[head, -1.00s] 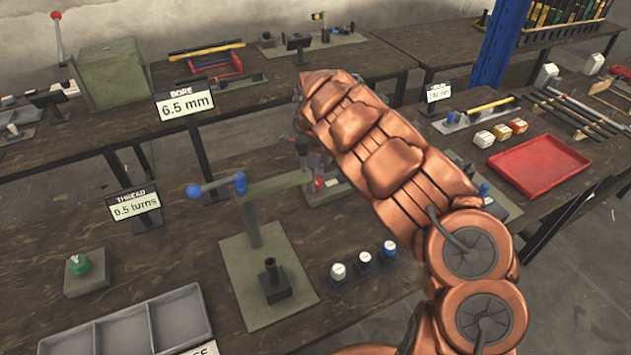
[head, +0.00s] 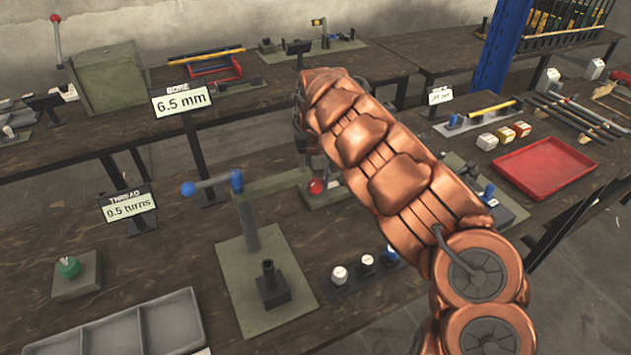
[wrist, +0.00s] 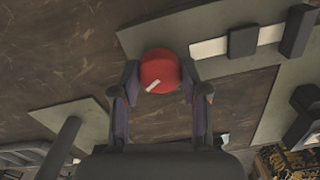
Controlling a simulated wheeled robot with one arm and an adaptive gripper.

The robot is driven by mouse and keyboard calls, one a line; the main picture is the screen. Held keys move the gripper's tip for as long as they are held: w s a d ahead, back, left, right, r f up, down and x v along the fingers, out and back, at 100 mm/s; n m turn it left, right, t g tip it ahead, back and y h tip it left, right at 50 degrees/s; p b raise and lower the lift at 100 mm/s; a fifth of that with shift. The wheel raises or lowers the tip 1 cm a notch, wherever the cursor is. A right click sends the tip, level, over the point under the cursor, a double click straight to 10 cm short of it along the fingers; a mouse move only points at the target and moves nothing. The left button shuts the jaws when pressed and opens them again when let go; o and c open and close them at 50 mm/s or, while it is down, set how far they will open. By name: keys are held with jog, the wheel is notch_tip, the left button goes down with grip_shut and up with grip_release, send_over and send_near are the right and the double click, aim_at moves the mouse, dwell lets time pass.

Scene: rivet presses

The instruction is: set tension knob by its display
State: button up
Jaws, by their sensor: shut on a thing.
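A round red knob (wrist: 160,71) with a white pointer line shows in the wrist view, at the edge of a grey-green plate (wrist: 135,38). My gripper (wrist: 160,78) is shut on it, with one finger on each side. The pointer line slants toward the lower left. In the head view my arm hides most of the gripper; a red knob (head: 316,187) shows just below the arm's far end. No display that reads tension is legible. A small display (head: 440,95) at the right is too small to read.
The bore display (head: 181,99) reads 6.5 mm and the thread display (head: 131,206) reads 0.5 turns. A green knob (head: 68,267) sits at the left. A press with a blue-ended handle (head: 237,180) stands left of my arm. A red tray (head: 543,168) lies at the right.

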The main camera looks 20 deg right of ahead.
aim_at(315, 182)
jog(key=m, duration=0.5)
jog(key=shift+m, duration=0.4)
dwell(0.4)
jog(key=o, duration=1.1)
jog(key=shift+o, duration=0.2)
notch_tip(315, 182, up, 12)
